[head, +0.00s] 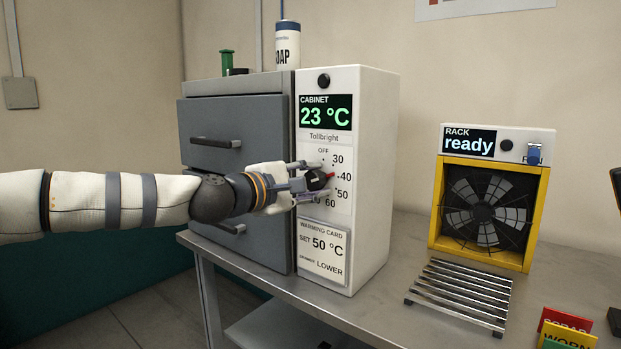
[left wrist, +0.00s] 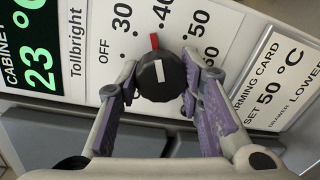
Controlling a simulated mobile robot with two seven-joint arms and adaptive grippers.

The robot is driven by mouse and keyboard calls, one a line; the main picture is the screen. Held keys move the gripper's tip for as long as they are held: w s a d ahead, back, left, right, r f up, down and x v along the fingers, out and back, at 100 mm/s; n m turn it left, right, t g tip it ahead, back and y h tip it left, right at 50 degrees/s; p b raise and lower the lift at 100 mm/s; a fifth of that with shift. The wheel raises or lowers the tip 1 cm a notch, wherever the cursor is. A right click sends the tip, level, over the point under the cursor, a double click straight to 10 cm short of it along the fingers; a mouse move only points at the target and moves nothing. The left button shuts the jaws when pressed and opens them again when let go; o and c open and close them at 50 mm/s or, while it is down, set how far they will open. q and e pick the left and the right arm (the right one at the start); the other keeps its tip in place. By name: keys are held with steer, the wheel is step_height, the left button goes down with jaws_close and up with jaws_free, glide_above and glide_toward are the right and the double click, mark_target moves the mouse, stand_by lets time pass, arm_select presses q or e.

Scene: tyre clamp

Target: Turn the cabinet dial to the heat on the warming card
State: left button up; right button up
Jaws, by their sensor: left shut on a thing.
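The cabinet dial (head: 318,180) is a black knob with a red pointer and a white line, on the white panel; it also shows in the left wrist view (left wrist: 160,76). Its red pointer (left wrist: 154,41) points between 30 and 40, nearer 40. My left gripper (head: 308,181) is shut on the dial, with a purple-padded finger on each side of it in the left wrist view. The warming card (head: 322,252), below the dial, reads SET 50 °C and DRAWER LOWER. The cabinet display (head: 325,114) reads 23 °C. My right gripper is not in view.
The grey cabinet has an upper drawer (head: 222,120) and a lower one, partly hidden by my left arm. A soap bottle (head: 287,48) stands on top. A yellow fan rack (head: 489,210) reading ready and a metal grille (head: 462,292) are to the right on the bench.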

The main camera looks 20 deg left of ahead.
arm_select(q)
steer(key=m, duration=0.1)
steer(key=m+p, duration=0.1)
steer(key=m, duration=0.3)
steer(key=shift+r+y, duration=0.25)
steer(key=shift+y, duration=0.05)
steer(key=m+p, duration=0.1)
steer(key=m, duration=0.3)
steer(key=shift+d, duration=0.1)
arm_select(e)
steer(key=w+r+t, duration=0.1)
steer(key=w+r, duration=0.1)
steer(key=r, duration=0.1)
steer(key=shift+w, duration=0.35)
arm_select(q)
steer(key=shift+f+m, duration=0.1)
steer(key=shift+m, duration=0.4)
steer(key=o, duration=1.2)
steer(key=shift+c, duration=0.2)
steer(key=f+v, duration=0.1)
steer(key=v, duration=1.1)
steer(key=shift+d+r, duration=0.25)
steer(key=shift+r, duration=0.15)
